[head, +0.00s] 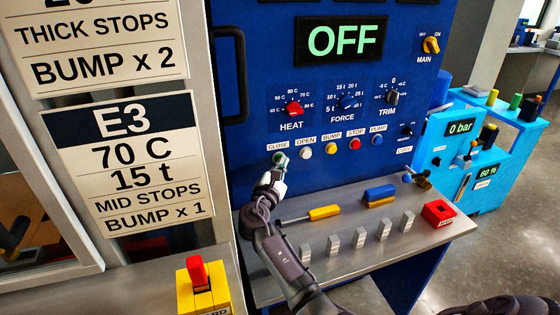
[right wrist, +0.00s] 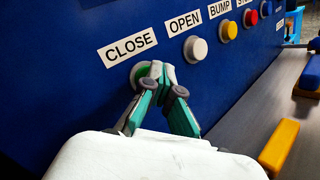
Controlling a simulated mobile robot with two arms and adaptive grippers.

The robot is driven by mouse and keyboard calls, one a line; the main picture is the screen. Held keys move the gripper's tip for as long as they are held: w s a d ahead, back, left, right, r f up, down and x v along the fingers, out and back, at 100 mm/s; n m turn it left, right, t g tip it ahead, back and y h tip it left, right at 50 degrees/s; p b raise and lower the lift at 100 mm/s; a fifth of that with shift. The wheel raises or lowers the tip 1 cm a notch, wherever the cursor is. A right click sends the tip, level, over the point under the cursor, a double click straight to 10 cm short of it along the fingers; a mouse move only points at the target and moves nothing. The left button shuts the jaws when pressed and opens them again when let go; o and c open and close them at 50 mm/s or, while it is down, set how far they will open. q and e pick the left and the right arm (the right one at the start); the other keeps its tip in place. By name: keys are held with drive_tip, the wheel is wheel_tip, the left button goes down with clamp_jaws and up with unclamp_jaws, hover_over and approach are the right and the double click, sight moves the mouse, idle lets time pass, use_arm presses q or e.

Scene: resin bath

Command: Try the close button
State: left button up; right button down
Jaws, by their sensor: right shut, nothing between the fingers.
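The close button (right wrist: 140,74) is round and green, below the CLOSE label (right wrist: 130,46) on the blue control panel. In the head view the close button (head: 279,157) is partly hidden behind my right gripper (head: 279,165). In the right wrist view my right gripper (right wrist: 156,70) is shut and empty, its fingertips together in front of the green button and covering its right part. The tips look at or very near the button; I cannot tell whether they press it. The display (head: 342,41) reads OFF. My left gripper is not in view.
The white OPEN button (head: 305,152) is just right of the close button, then yellow, red and blue buttons. A shelf below holds a yellow-handled tool (head: 324,212), a blue and yellow block (head: 379,195), several grey blocks and a red box (head: 438,212).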

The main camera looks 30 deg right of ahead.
drive_tip(key=shift+s+a+p, duration=0.2)
drive_tip(key=shift+s+p, duration=0.35)
drive_tip(key=shift+s, duration=0.35)
drive_tip(key=s+p, duration=0.1)
drive_tip(key=s, duration=0.1)
drive_tip(key=s+a+p, duration=0.1)
drive_tip(key=s, duration=0.1)
drive_tip(key=shift+s+a+p, duration=0.1)
drive_tip(key=shift+s+p, duration=0.2)
drive_tip(key=shift+s, duration=0.1)
idle(0.5)
